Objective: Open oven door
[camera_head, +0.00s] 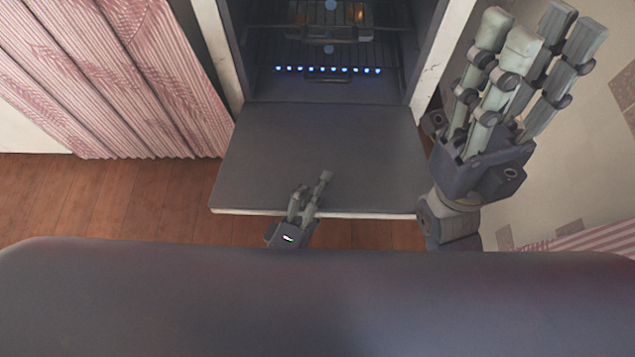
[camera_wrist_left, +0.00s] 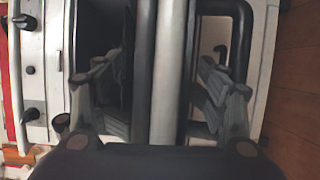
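The oven door (camera_head: 320,155) is swung down and lies roughly flat in front of the oven (camera_head: 325,60), whose dark inside shows. My left gripper (camera_head: 309,192) is at the door's front edge and overlaps it in the head view. In the left wrist view its fingers (camera_wrist_left: 163,95) are apart, one on each side of a long grey bar (camera_wrist_left: 168,70), which looks like the door handle. Gaps show between the fingers and the bar. My right gripper (camera_head: 538,40) is raised, empty and open, to the right of the oven.
Racks (camera_head: 330,35) and a row of small blue lights are inside the oven. A pink patterned curtain (camera_head: 110,75) hangs at the left. Wooden floor (camera_head: 110,200) shows below the door. Knobs (camera_wrist_left: 30,113) on a white panel show in the left wrist view.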

